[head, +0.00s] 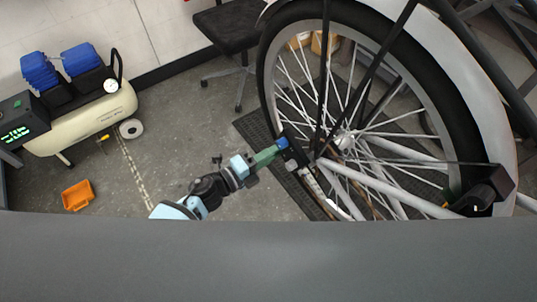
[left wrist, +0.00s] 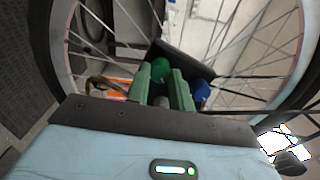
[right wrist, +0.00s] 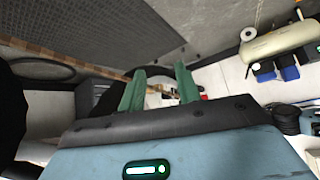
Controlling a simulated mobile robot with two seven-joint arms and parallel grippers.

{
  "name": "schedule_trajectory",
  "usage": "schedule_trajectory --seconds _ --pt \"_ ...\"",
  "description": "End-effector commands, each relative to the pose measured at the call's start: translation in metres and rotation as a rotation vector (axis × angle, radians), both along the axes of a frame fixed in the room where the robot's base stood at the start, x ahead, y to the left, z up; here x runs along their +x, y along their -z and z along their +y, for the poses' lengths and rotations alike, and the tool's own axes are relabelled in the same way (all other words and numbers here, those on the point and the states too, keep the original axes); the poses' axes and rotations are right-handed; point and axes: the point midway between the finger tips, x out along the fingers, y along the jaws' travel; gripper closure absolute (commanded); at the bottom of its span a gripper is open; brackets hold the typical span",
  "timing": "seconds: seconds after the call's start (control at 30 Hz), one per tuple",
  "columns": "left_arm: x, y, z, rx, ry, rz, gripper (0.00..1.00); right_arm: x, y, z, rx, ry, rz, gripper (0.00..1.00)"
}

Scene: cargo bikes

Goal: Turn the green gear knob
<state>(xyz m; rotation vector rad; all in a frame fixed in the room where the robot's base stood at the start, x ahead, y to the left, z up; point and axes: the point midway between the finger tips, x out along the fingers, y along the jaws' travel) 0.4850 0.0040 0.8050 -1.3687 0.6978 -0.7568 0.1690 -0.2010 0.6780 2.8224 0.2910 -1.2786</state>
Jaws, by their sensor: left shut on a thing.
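The green gear knob (left wrist: 160,68) shows in the left wrist view between the tips of my left gripper (left wrist: 163,76), in front of a dark plate. My left gripper is shut on it. In the head view my left gripper (head: 271,153) reaches from lower left to a black bracket beside the bike wheel; the green knob is hard to tell from the green fingers there. A blue knob (head: 282,143) sits right by the fingertips; it also shows in the left wrist view (left wrist: 202,93). My right gripper (right wrist: 160,83) is open and empty, away from the knobs.
The bike's spoked wheel (head: 266,75) and frame tubes stand close to my left gripper. An air compressor (head: 90,117), an orange bin (head: 77,195) and a black stool (head: 230,28) are farther off. The floor at left centre is mostly clear.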

Motion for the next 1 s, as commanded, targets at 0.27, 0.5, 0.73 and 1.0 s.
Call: schedule_trajectory --seconds 0.27,0.5,0.73,1.0 --pt "0.0004 -0.0011 0.0003 -0.080 0.000 0.110 1.00 0.0058 -0.0073 -0.0004 0.000 0.001 -0.016 0.67" --pt "0.0003 -0.0004 0.0005 -0.109 -0.001 0.150 1.00 0.0068 -0.0087 -0.0005 -0.001 0.001 -0.020 0.67" --pt "0.0002 0.0000 0.0004 -0.113 -0.001 0.156 1.00 0.0063 -0.0085 -0.0006 -0.001 0.001 -0.019 0.67" --pt "0.0002 0.0000 0.0004 -0.113 -0.001 0.155 0.69 0.0057 -0.0082 -0.0005 -0.001 0.001 -0.017 0.67"
